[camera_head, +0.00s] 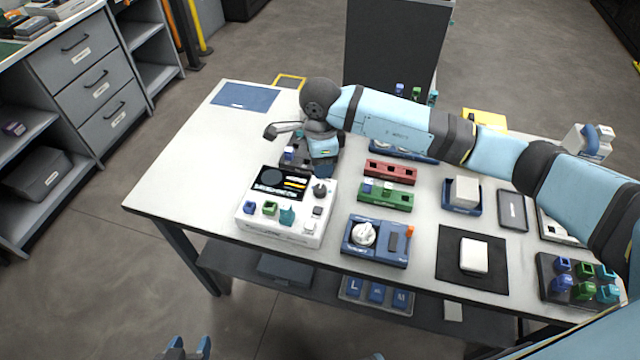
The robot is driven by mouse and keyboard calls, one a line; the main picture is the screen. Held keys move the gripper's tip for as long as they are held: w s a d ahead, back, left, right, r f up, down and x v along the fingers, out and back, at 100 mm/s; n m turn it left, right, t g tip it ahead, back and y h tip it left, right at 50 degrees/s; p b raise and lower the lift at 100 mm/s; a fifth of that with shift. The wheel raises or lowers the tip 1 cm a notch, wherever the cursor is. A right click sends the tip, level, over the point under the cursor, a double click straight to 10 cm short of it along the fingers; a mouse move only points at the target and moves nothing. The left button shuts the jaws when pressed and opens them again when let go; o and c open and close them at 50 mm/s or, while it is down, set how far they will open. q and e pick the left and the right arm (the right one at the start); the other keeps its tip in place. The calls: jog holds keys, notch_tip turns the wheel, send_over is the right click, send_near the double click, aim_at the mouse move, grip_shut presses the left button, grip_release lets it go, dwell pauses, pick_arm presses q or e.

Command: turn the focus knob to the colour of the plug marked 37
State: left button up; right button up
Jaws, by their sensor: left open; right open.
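A white device (260,226) with a dark screen stands on the table's left half. A dark knob (320,189) sits at its right, beside the screen. A blue plug (249,207), a green plug (269,208) and a teal plug (287,216) stand along its front. I cannot read a 37 on any plug, nor tell the knob's pointed colour. My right arm reaches across from the right; its open gripper (324,170) points down just above and behind the dark knob, with the fingertips partly hidden. My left gripper (190,349) is open and empty at the bottom edge, off the table.
A blue unit (375,249) with a white dial stands right of the device. Red (391,171) and green (385,196) blocks lie behind it. A dark rack (585,296) with several coloured plugs is at right.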

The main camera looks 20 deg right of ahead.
aim_at(321, 188)
notch_tip(321, 188, down, 9)
jog(key=shift+s+r, duration=0.1)
jog(key=shift+r, duration=0.1)
jog(key=c, duration=0.7)
